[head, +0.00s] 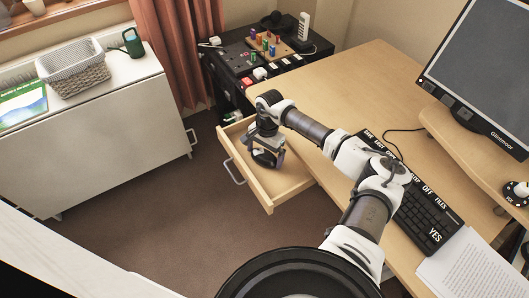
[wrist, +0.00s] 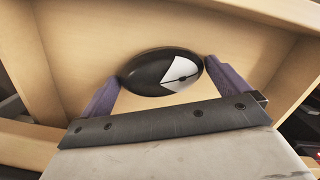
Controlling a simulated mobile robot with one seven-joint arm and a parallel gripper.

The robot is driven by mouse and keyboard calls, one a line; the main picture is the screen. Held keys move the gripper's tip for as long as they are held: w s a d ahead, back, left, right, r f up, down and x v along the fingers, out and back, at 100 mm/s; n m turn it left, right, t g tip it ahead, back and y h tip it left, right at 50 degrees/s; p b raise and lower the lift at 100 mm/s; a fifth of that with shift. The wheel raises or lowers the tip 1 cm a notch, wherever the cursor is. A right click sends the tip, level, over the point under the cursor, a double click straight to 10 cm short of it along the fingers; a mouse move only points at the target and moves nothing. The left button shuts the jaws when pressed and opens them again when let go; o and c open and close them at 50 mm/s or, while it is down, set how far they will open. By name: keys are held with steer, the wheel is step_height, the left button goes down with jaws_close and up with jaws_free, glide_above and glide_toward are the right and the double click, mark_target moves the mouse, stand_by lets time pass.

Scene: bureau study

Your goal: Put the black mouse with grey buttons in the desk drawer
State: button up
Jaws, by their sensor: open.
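The black mouse (wrist: 148,72) with pale grey buttons shows in the wrist view, inside the open desk drawer (wrist: 72,35). It lies between the tips of the two purple fingers of my gripper (wrist: 164,72), which are open around it. It appears to rest on the drawer floor; the fingertips are very close to its ends, and I cannot tell if they touch. In the head view my gripper (head: 265,156) reaches down into the pulled-out drawer (head: 291,187), and it largely hides the mouse there.
The wooden desk (head: 345,80) carries a black keyboard (head: 428,215), a monitor (head: 485,75) and paper (head: 468,270). A black cabinet (head: 225,70) with small items stands behind the drawer. A white cabinet (head: 90,140) with a basket (head: 75,75) is at left. The carpet (head: 180,230) between is clear.

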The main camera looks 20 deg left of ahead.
mark_target(267, 151)
step_height(267, 151, up, 12)
steer(key=w+b, duration=0.1)
steer(key=b, duration=0.2)
steer(key=shift+w+d+b, duration=0.2)
steer(key=shift+b, duration=0.1)
